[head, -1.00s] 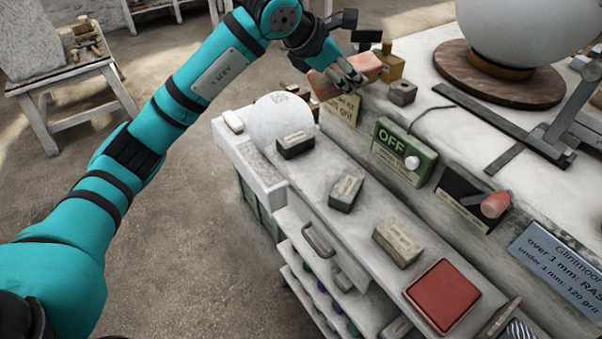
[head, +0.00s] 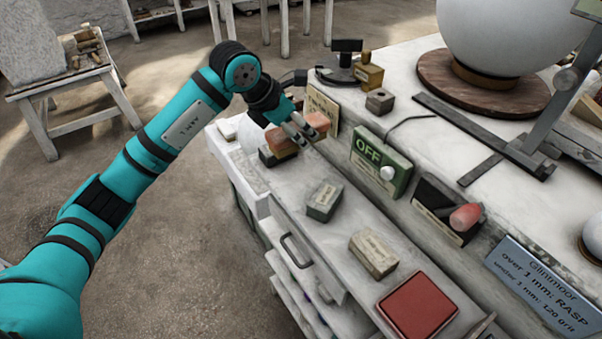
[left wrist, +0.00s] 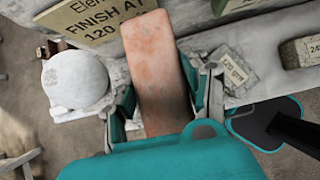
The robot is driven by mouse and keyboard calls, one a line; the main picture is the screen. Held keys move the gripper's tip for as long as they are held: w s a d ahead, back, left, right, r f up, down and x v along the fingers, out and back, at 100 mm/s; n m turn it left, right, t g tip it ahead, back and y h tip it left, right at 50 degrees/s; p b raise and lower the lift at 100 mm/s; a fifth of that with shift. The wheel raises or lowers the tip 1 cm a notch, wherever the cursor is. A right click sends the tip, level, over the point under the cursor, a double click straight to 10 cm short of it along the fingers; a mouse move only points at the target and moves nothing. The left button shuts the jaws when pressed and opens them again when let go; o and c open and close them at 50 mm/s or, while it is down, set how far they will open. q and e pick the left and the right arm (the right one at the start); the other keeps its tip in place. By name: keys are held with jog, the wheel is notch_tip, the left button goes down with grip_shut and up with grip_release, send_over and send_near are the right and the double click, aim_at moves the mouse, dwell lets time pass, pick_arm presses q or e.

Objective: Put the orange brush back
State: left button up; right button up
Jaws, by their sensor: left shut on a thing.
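The orange brush shows as a long, worn orange block (head: 317,122); I see no bristles from here. My left gripper (head: 298,132) is shut on it around its middle. It is held over the far left end of the drawer cabinet's top, in front of the finish sign. In the left wrist view the orange brush (left wrist: 155,65) lies between the two fingers (left wrist: 165,95), its far end over the sign's edge. Whether it touches anything below cannot be told. My right gripper is not in view.
A dark grit block (head: 268,157) is close below the brush. Further grit blocks (head: 324,201) (head: 373,254) and a red pad (head: 417,305) lie along the cabinet top. The finish sign (head: 322,108), green OFF box (head: 381,162) and white round thing (left wrist: 75,78) stand near.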

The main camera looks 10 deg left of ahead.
pick_arm(q)
notch_tip(320, 180, down, 6)
jog(key=shift+r+p, duration=0.1)
jog(key=shift+p, duration=0.6)
jog(key=shift+a+f, duration=0.1)
jog(key=shift+f, duration=0.55)
notch_tip(320, 180, down, 3)
jog(key=shift+f+p, duration=0.1)
jog(key=shift+p, duration=0.4)
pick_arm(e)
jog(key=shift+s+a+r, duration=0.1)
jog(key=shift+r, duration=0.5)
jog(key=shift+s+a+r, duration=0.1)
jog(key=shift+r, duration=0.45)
pick_arm(q)
jog(key=shift+f, duration=0.2)
jog(key=o, duration=1.3)
jog(key=shift+c, duration=0.2)
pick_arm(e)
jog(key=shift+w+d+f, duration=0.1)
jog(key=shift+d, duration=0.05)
pick_arm(q)
jog(key=shift+r, duration=0.1)
